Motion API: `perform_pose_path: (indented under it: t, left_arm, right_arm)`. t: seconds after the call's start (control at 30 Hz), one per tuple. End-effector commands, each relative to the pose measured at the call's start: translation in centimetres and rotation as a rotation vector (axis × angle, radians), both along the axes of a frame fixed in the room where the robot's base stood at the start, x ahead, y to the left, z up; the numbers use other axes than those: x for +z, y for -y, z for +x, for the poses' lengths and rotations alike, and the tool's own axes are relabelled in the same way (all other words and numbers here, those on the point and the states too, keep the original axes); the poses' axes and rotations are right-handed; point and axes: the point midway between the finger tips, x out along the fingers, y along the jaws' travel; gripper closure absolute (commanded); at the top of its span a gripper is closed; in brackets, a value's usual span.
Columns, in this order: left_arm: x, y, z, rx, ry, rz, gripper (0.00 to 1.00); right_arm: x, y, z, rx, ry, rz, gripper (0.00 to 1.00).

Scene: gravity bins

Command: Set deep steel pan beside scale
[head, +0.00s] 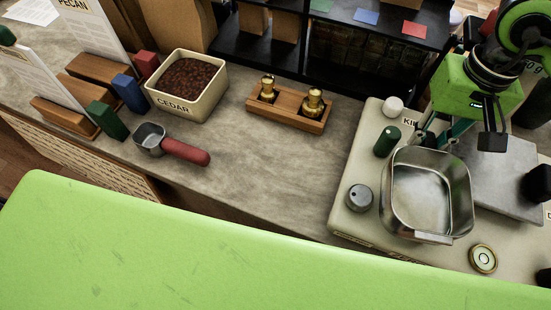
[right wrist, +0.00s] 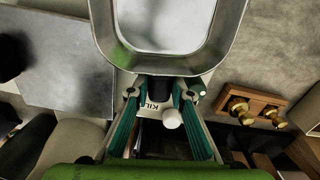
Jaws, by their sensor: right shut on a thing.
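The deep steel pan (head: 428,196) is an open, empty, rounded rectangular metal tub with a tab on its near rim. My right gripper (head: 432,138) is shut on the pan's far side in the head view. In the right wrist view its fingers (right wrist: 160,92) close on the rim of the pan (right wrist: 168,28). The scale (head: 345,212) has a cream body with knobs and a flat grey plate (head: 508,182) to the right of the pan. The pan is over the cream body; I cannot tell whether it touches. My left gripper is not in view.
A wooden holder (head: 290,112) with brass weights stands left of the scale. Further left are a bin of beans (head: 188,88), a red-handled scoop (head: 170,146) and coloured blocks (head: 107,120). The counter (head: 270,170) between scoop and scale is clear.

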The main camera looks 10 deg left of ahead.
Motion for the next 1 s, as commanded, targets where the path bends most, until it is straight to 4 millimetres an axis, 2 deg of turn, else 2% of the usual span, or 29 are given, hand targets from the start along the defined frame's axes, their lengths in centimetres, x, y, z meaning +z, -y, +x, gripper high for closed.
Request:
perform_pose_path:
  t: [0.4, 1.0]
  left_arm:
    - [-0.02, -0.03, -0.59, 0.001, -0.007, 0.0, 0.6]
    - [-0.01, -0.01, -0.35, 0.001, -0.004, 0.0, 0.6]
  right_arm:
    - [0.01, -0.01, 0.0, 0.0, 0.0, 0.0, 1.0]
    - [0.01, -0.01, -0.01, 0.0, 0.0, 0.0, 1.0]
